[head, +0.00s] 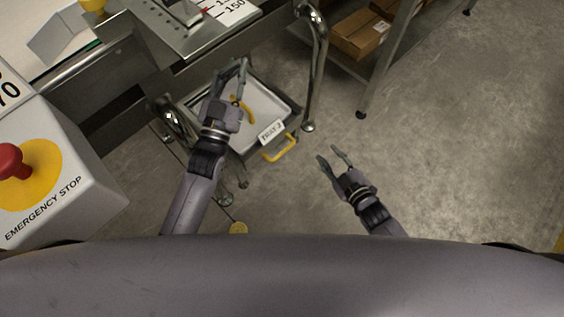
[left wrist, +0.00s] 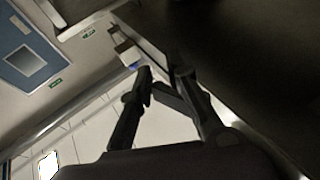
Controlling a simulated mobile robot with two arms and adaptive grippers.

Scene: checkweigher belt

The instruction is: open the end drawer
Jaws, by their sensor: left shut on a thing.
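A pale grey open-topped tray drawer (head: 262,103) shows its inside in the head view, low in the metal frame at the machine's end. Its front has a white label reading like "TRAY 2" (head: 271,132) and a yellow handle (head: 281,149). My left gripper (head: 243,66) appears above the tray in this view, its fingers pointing away from me. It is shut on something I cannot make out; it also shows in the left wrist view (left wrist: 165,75). My right gripper (head: 332,155) is open and empty, right of the yellow handle and apart from it.
A yellow curved piece (head: 247,112) shows beside my left gripper, over the tray. Metal frame legs (head: 315,75) flank the tray. An emergency stop box (head: 60,190) stands at left. A rack holds cardboard boxes (head: 360,35) at the back. The floor at right is clear.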

